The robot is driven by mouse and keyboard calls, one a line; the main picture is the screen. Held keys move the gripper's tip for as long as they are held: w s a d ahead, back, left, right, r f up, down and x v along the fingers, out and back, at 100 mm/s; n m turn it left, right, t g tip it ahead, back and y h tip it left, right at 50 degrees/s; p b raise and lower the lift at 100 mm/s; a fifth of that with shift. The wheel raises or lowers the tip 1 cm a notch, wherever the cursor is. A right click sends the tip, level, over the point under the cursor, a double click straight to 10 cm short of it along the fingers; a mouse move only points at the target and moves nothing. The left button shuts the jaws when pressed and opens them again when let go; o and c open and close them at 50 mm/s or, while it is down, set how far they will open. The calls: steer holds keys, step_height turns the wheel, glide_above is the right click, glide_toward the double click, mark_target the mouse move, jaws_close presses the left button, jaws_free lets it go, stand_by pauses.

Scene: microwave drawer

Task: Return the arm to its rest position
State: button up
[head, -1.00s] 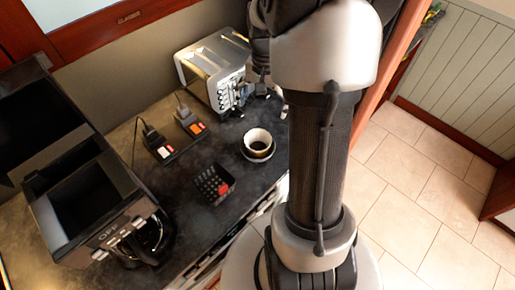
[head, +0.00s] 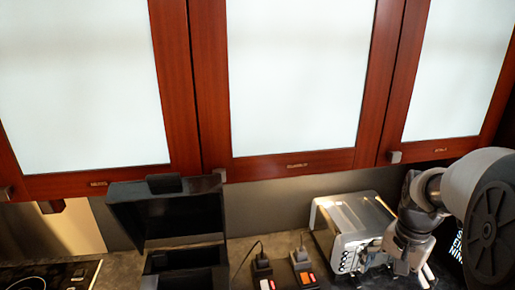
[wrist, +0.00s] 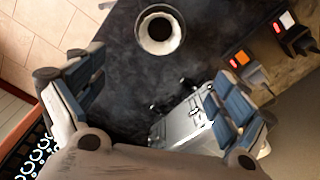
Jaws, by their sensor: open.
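My arm (head: 480,215) comes in from the right edge of the head view and is bent, with its end low in front of the silver toaster. My gripper (head: 405,265) hangs there over the counter, partly cut by the arm's own links. In the wrist view my gripper (wrist: 150,100) has its two blue-padded fingers wide apart, with nothing held between them. A white-rimmed cup with a dark inside (wrist: 160,30) stands on the dark counter beyond the fingers. Part of the toaster (wrist: 185,125) shows between and below them.
The toaster (head: 352,225) stands close beside my gripper. Wood-framed cabinets (head: 300,80) hang above. A tiled floor (wrist: 55,25) lies past the counter edge.

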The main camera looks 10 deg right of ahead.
steer(key=s+a+r+n+t+b, duration=0.1)
steer(key=s+a+r+n+b, duration=0.15)
steer(key=a, duration=0.45)
steer(key=s+a+r+n+t+b, duration=0.1)
steer(key=s+a+n+b, duration=0.2)
steer(key=a, duration=0.4)
steer(key=s+a+f+n+t+b, duration=0.1)
steer(key=s+a+f+n+t, duration=0.1)
steer(key=s+a+n, duration=0.4)
steer(key=s+a+f, duration=0.1)
steer(key=s, duration=0.2)
steer(key=shift+a+b, duration=0.3)
steer(key=shift+s+f, duration=0.1)
